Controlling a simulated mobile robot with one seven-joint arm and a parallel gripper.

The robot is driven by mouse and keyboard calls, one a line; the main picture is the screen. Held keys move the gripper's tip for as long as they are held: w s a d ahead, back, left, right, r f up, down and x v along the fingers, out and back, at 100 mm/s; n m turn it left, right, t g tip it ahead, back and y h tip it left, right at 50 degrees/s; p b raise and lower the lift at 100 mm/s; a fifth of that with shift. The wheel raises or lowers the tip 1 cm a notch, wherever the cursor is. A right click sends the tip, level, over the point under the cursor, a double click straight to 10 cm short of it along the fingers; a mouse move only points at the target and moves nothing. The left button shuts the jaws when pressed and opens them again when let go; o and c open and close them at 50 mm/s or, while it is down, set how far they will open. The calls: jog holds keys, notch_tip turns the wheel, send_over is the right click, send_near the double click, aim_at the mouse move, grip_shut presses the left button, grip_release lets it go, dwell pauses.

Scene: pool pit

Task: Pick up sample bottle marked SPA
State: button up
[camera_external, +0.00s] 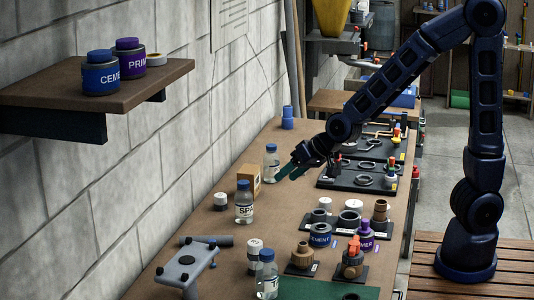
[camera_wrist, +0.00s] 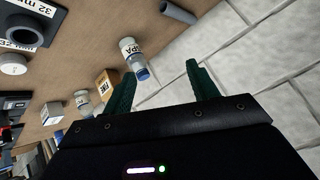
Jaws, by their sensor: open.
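The sample bottle marked SPA (camera_external: 244,202) is clear with a white label and a dark blue cap. It stands upright on the workbench near the wall. In the wrist view the SPA bottle (camera_wrist: 133,58) shows just beyond the left fingertip, its blue cap toward my gripper. My gripper (camera_external: 288,171) has green fingers and is open and empty. In the external view it is above the bench, farther back and to the right of the SPA bottle. The fingers also show in the wrist view (camera_wrist: 160,80), apart, with floor or wall blocks between them.
A cardboard box (camera_external: 249,179) stands just behind the SPA bottle. A similar bottle (camera_external: 271,162) is beside my gripper; another (camera_external: 267,275) is at the front. A white cap (camera_external: 220,201) is left of the SPA bottle. The block wall is close left.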

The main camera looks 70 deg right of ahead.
jog(key=w+d+f+m+t+h, duration=0.1)
jog(key=w+d+f+h, duration=0.15)
jog(key=w+f, duration=0.3)
jog(key=t+h, duration=0.4)
jog(key=h, duration=0.4)
send_near(246, 185)
jog(key=w+d, duration=0.2)
jog(key=shift+m+t, duration=0.3)
jog(key=shift+m, duration=0.1)
jog(key=shift+f+x, duration=0.2)
jog(key=shift+x, duration=2.45)
jog(key=shift+f+x, duration=0.15)
jog(key=shift+x, duration=2.55)
jog(key=shift+s, duration=0.1)
grip_shut()
